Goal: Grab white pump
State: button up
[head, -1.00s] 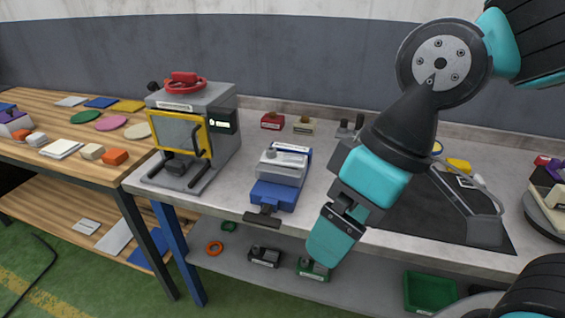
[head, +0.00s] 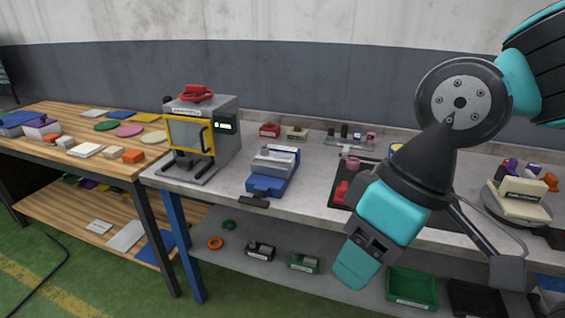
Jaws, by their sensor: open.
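My gripper (head: 356,266) points down in front of the grey bench's front edge, at the right of centre. It is open and holds nothing; it shows nearly side-on, so the gap between its fingers is hard to see. I cannot tell for sure which thing is the white pump. A small cream-white piece (head: 297,133) stands at the back of the bench beside a red one (head: 269,130). The round turntable (head: 497,215) at the right bears a cream block (head: 520,193) and several small coloured pieces. My gripper is apart from all of these.
A grey machine with a yellow-framed door (head: 190,135) and a blue vise-like fixture (head: 270,184) stand on the bench (head: 322,180). A black mat with red pieces (head: 341,192) lies partly behind my arm. A green bin (head: 412,288) sits on the lower shelf. A wooden table (head: 70,140) is at left.

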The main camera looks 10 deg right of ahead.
aim_at(264, 154)
jog(key=u, duration=0.05)
jog(key=i, duration=1.2)
jog(key=u, duration=0.6)
